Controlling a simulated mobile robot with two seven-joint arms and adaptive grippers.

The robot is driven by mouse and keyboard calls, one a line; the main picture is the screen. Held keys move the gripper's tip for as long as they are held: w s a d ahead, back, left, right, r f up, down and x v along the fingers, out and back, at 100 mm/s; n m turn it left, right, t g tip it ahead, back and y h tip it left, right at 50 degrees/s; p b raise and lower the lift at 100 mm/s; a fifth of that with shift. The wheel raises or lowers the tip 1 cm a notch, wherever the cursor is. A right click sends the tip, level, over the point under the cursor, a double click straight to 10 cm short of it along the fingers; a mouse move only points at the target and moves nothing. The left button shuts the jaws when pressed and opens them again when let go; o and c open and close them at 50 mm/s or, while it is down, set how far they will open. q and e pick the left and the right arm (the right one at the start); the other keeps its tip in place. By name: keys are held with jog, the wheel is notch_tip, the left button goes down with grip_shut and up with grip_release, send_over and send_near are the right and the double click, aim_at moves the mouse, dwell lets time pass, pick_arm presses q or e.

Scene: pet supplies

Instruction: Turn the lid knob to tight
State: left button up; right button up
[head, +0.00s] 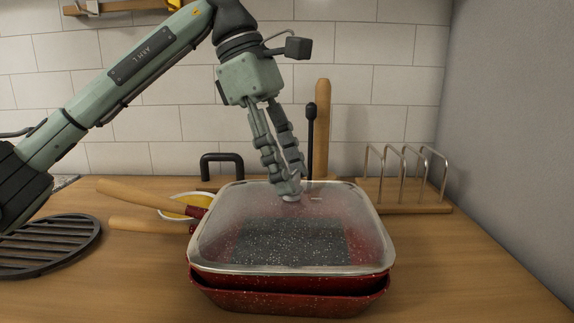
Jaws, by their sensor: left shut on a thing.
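A square glass lid (290,255) with a pale metal rim sits on a red speckled pan (300,276). A second red pan (290,300) is stacked under it. My left gripper (289,192) reaches down from above to the back middle of the lid. Its fingers are closed together at the tips on the lid knob, which the fingertips mostly hide. Any marking for tight on the knob cannot be made out. My right gripper is not in view.
Wooden pan handles (150,198) stick out to the left, near a yellow-and-white bowl (188,205). A dark round grate (45,245) lies at the left. A wire rack on a wooden base (405,195) stands at the back right. The right front counter is clear.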

pick_arm(q)
jog(key=m+g+y, duration=0.1)
jog(key=m, duration=0.2)
jog(key=m+g, duration=0.1)
jog(key=m, duration=0.3)
jog(key=shift+w+d+r+y, duration=0.1)
jog(key=shift+w+d+y, duration=0.1)
jog(key=shift+y, duration=0.2)
jog(key=m, duration=0.2)
jog(key=m+y, duration=0.1)
jog(key=m, duration=0.1)
jog(key=shift+m+g+y, duration=0.3)
jog(key=shift+g, duration=0.1)
jog(key=shift+d+m+y, duration=0.1)
jog(key=shift+m+y, duration=0.4)
jog(key=shift+m, duration=0.8)
jog(key=o, duration=1.2)
jog(key=shift+c, duration=0.2)
